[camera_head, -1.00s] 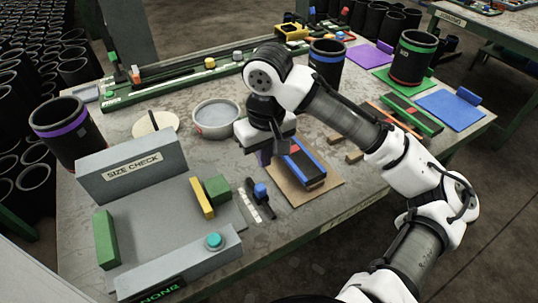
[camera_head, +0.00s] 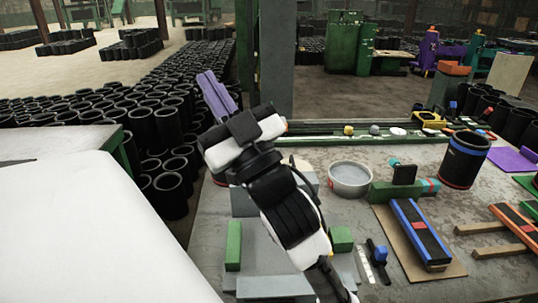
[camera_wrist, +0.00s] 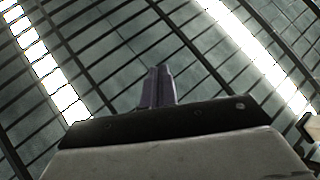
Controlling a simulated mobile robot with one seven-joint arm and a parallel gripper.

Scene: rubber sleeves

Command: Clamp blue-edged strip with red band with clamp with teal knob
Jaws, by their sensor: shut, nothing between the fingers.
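The blue-edged strip with red band (camera_head: 421,234) lies on a brown board on the table, right of centre in the head view. A black clamp with a teal knob (camera_head: 403,175) appears at the green block behind the strip, apart from it; its exact seating is unclear. My gripper (camera_head: 217,95) is raised at the upper left, far from both. Its purple fingers are together, point upward and hold nothing. In the wrist view the fingers (camera_wrist: 157,85) show shut against the ceiling.
A grey bowl (camera_head: 350,180) stands left of the green block. A blue-knobbed clamp (camera_head: 379,253) lies left of the board. An orange-edged strip (camera_head: 515,228) rests at right, and a blue-banded black sleeve (camera_head: 465,160) stands behind. My arm covers much of the grey size-check fixture.

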